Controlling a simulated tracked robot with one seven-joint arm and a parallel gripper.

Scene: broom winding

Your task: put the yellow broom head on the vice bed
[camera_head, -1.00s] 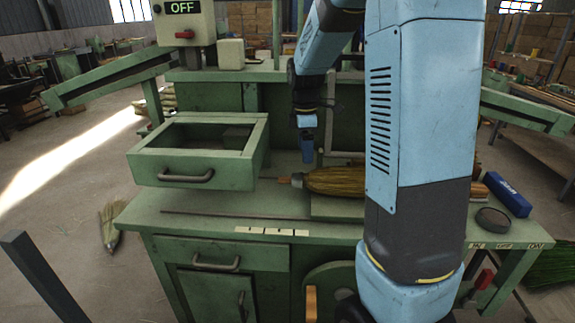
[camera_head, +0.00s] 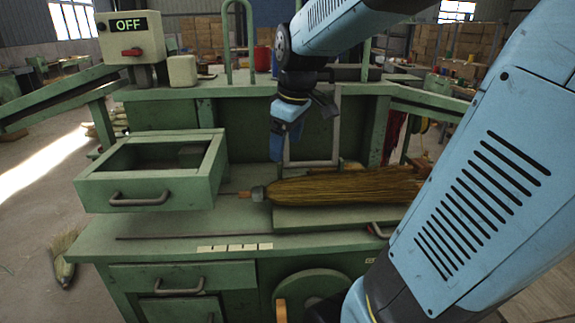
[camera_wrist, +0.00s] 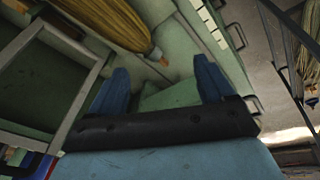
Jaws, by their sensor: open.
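The yellow broom head (camera_head: 345,188) lies on its side across the bench, its narrow capped end pointing left and its far right end hidden behind my arm. A low green block (camera_head: 300,220), which looks like the vice bed, is under or just in front of it; I cannot tell how far the broom head rests on it. My gripper (camera_head: 277,155) hangs fingers down, above and behind the narrow end, apart from it. In the wrist view my gripper (camera_wrist: 160,82) is open and empty, and the broom head (camera_wrist: 112,22) lies beyond the fingers, at upper left.
An open green drawer box (camera_head: 150,185) juts out left of the broom head. A grey upright frame (camera_head: 335,130) stands behind it. The control box (camera_head: 130,37) reads OFF. A thin rod (camera_head: 190,234) lies along the bench. The bench front left (camera_head: 150,225) is mostly clear.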

